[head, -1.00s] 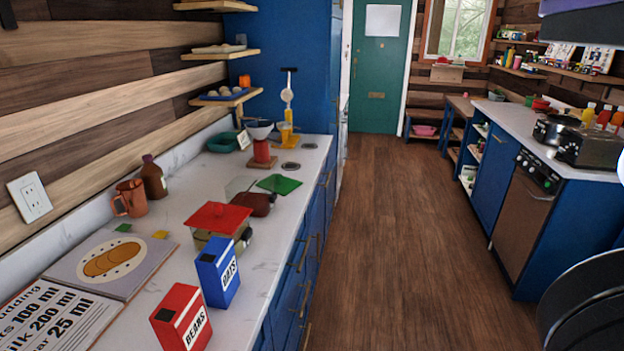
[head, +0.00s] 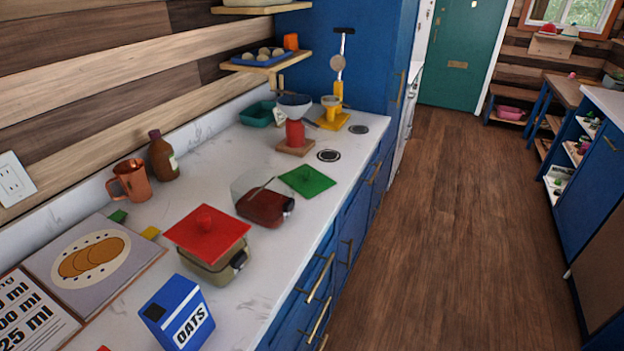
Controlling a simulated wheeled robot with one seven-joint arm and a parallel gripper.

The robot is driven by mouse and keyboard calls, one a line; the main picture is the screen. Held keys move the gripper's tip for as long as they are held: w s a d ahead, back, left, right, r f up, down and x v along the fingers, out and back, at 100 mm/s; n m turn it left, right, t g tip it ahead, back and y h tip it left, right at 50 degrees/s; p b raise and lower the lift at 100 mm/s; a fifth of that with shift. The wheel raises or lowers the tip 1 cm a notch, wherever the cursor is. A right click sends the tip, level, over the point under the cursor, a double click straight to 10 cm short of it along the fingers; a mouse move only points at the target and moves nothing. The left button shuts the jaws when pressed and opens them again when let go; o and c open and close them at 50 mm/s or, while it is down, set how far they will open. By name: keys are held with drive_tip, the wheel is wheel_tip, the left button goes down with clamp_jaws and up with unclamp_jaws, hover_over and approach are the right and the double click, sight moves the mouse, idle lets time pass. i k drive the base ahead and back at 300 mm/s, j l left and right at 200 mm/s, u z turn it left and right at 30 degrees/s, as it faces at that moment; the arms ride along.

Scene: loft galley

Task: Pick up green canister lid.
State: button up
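The green canister lid (head: 307,181) is a flat green square with a small raised part in its middle. It lies on the white counter, close to the front edge. It is beside a clear canister with dark red contents (head: 265,206), which shows no lid on it. A second canister (head: 214,262) stands nearer, with a red square lid (head: 207,234) on top. My gripper is not in view.
A blue oats box (head: 178,315) stands at the near end of the counter. A copper pitcher (head: 131,182) and a brown bottle (head: 162,158) stand near the wall. Behind the green lid are a red stand with a bowl (head: 295,130) and a yellow funnel stand (head: 331,118). The wooden floor (head: 455,220) is clear.

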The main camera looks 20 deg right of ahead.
sight(309, 182)
drive_tip(key=i+l+u, duration=0.15)
drive_tip(key=u, duration=0.2)
drive_tip(key=i+l+u, duration=0.1)
drive_tip(key=u, duration=0.25)
drive_tip(key=l+u, duration=0.4)
drive_tip(key=i+l+u, duration=0.2)
drive_tip(key=l, duration=0.55)
drive_tip(key=l+u, duration=0.15)
drive_tip(key=l, duration=0.55)
drive_tip(key=i+l+u, duration=0.2)
drive_tip(key=l, duration=0.6)
drive_tip(key=k, duration=0.05)
